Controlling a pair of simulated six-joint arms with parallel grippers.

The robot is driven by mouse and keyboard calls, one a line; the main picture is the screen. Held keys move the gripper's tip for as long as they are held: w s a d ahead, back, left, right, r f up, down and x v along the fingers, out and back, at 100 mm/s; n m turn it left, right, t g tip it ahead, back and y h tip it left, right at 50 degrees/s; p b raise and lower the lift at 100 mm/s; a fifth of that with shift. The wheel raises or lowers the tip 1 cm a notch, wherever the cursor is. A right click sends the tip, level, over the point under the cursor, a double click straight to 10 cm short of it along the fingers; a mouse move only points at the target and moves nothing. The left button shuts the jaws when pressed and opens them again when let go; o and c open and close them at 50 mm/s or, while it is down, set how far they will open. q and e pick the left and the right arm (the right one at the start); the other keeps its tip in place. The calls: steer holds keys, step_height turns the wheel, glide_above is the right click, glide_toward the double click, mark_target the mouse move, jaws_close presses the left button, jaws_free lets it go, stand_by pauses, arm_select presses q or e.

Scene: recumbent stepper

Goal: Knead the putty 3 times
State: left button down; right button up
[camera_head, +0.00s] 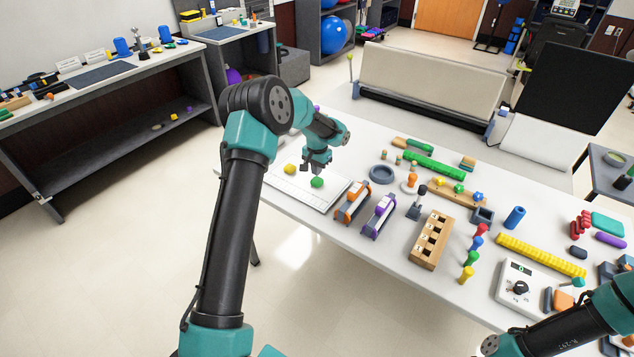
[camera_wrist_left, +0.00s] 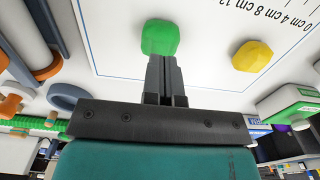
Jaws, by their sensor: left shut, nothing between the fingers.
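A green putty lump (camera_head: 317,182) lies on a white measuring mat (camera_head: 335,196) near the table's left end. A yellow lump (camera_head: 290,169) lies on the same mat, to its left. My left gripper (camera_head: 319,171) is over the green putty, pointing down, with its fingers together and nothing between them. In the left wrist view the closed fingertips (camera_wrist_left: 162,62) are right at the edge of the green putty (camera_wrist_left: 160,37); I cannot tell if they touch it. The yellow lump (camera_wrist_left: 252,56) sits clear to the side. Part of my right arm shows at the lower right; its gripper is not visible.
Orange (camera_head: 352,202) and purple (camera_head: 379,216) framed devices stand right of the mat. A grey ring (camera_head: 382,174), a wooden block with holes (camera_head: 432,240) and coloured pegs (camera_head: 473,258) lie farther right. The mat's front part is bare.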

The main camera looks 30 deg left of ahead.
arm_select(q)
steer(key=shift+f, duration=0.3)
steer(key=shift+f, duration=0.4)
steer(key=shift+f, duration=0.2)
stand_by(0.5)
steer(key=shift+f, duration=0.2)
stand_by(0.9)
steer(key=shift+r, duration=0.75)
steer(key=shift+f, duration=0.1)
steer(key=shift+f, duration=0.35)
steer(key=shift+f, duration=0.4)
stand_by(1.1)
